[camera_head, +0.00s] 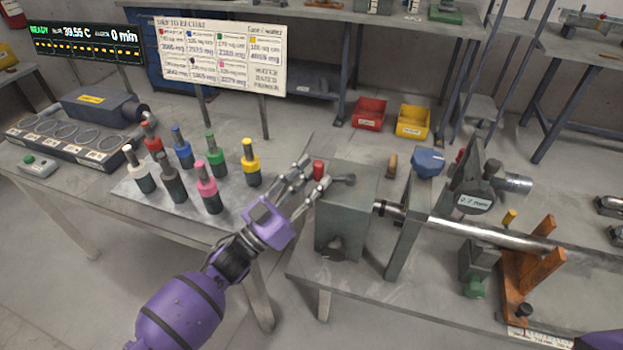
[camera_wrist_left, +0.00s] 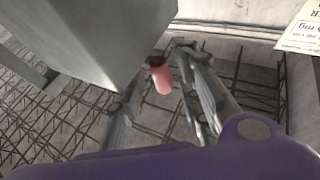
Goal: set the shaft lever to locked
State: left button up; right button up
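A grey box housing (camera_head: 347,215) stands at the left end of the right-hand table, with a steel shaft (camera_head: 500,235) running right from it. A red cylindrical grip (camera_head: 318,170) shows at the housing's upper left; it may be the shaft lever's handle, but its arm is hidden. My left gripper (camera_head: 314,172) is open, its fingertips on either side of the red grip in the picture. In the left wrist view, the red grip (camera_wrist_left: 161,76) shows between the spread fingers (camera_wrist_left: 148,78), beside the housing (camera_wrist_left: 80,35); contact is unclear. My right gripper is out of view.
Several coloured bottles (camera_head: 205,188) stand on a metal plate left of my left gripper. An orange stand (camera_head: 530,270) is under the shaft. Red (camera_head: 369,113) and yellow (camera_head: 412,121) bins are behind.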

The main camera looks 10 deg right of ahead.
pick_arm(q)
jog(key=v, duration=1.2)
jog(key=shift+s, duration=0.1)
